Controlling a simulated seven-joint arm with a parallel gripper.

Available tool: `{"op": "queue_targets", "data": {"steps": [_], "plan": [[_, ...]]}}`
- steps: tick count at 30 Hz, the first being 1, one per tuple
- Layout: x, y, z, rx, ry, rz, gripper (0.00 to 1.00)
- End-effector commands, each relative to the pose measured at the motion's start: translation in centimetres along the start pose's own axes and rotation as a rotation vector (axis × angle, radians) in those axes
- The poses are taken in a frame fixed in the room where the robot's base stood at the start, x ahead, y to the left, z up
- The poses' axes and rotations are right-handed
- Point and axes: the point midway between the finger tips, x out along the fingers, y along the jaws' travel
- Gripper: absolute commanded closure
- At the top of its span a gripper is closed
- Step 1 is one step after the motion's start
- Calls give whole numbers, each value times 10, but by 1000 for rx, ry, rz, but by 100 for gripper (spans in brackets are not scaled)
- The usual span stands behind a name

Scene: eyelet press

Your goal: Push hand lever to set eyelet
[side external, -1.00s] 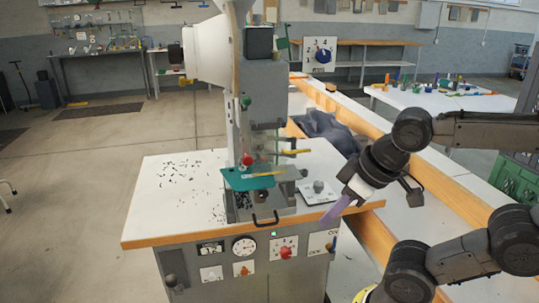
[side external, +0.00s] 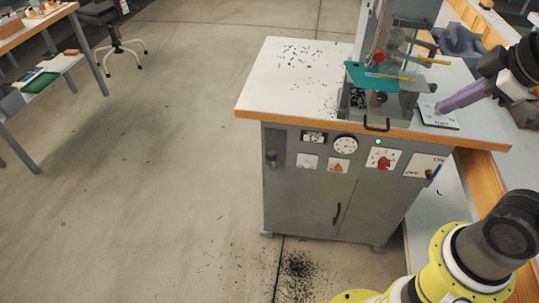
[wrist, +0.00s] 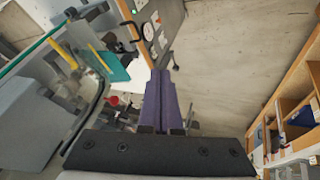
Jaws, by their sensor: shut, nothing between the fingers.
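The eyelet press (side external: 395,50) stands on a white worktop with an orange edge. A red ball knob (side external: 379,57) shows at its front, above a teal plate (side external: 365,78); I cannot tell whether it is the hand lever's end. The red knob (wrist: 113,100) and teal plate (wrist: 114,68) also show in the wrist view, left of my fingers. My gripper (side external: 440,108) has purple fingers, shut and empty, pointing down-left with the tips at a small labelled white plate (side external: 441,119) right of the press. Contact there is unclear. The fingers also show in the wrist view (wrist: 162,75).
Yellow rods (side external: 432,61) stick out at the press. A black handle (side external: 377,126) is at the worktop's front edge, above a gauge (side external: 346,145) and a red knob panel (side external: 383,160). Dark scraps lie on the worktop's left part, otherwise clear. An orange-edged bench (side external: 490,185) stands right.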

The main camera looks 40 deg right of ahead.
Motion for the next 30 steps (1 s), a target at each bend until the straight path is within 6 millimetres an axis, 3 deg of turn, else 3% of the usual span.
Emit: {"op": "queue_targets", "data": {"steps": [8, 15, 23, 30], "plan": [[18, 37, -78, -484, -77, 21, 100], [61, 43, -145, -856, -150, 1, 100], [127, 20, -208, -1209, -224, -43, 100], [200, -29, -247, -1489, -288, -97, 100]]}}
